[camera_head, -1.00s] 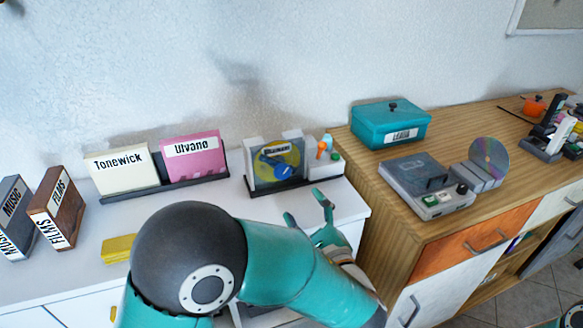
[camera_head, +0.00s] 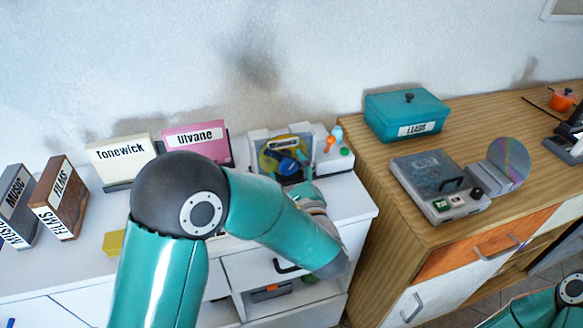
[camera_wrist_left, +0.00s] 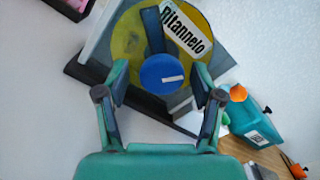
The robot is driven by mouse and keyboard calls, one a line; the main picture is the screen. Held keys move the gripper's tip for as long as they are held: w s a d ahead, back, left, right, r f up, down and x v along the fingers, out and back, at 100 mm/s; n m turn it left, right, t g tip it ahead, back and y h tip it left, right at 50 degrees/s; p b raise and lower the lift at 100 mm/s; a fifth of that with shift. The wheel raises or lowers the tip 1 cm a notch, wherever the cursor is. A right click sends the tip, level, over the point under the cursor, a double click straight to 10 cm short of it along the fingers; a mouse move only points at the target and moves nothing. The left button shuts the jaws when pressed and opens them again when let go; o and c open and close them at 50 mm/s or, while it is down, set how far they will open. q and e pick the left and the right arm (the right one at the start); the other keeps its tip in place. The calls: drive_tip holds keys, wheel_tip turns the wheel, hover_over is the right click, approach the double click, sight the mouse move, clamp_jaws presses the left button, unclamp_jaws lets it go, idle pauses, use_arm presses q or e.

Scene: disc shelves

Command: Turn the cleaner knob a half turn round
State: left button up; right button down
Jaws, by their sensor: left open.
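The disc cleaner (camera_head: 262,133) stands on the white cabinet and holds a yellow disc with a "Ritannelo" label. Its round blue knob (camera_wrist_left: 160,70) has a white mark and sits low on the disc's face; in the head view the knob (camera_head: 288,166) is partly hidden by my gripper. My left gripper (camera_wrist_left: 161,84) is open, its two fingertips on either side of the knob in the wrist view, with gaps showing. I cannot tell how far the fingertips are from it in depth. My right gripper is not in view.
Pink (camera_head: 197,143) and cream (camera_head: 122,158) sleeves stand to the left. The wooden cabinet (camera_head: 365,215) at right bears a teal box (camera_head: 406,115) and a grey player (camera_head: 437,185).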

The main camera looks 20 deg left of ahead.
use_arm(q)
drive_tip(key=c, duration=1.1)
drive_tip(key=shift+c, duration=0.2)
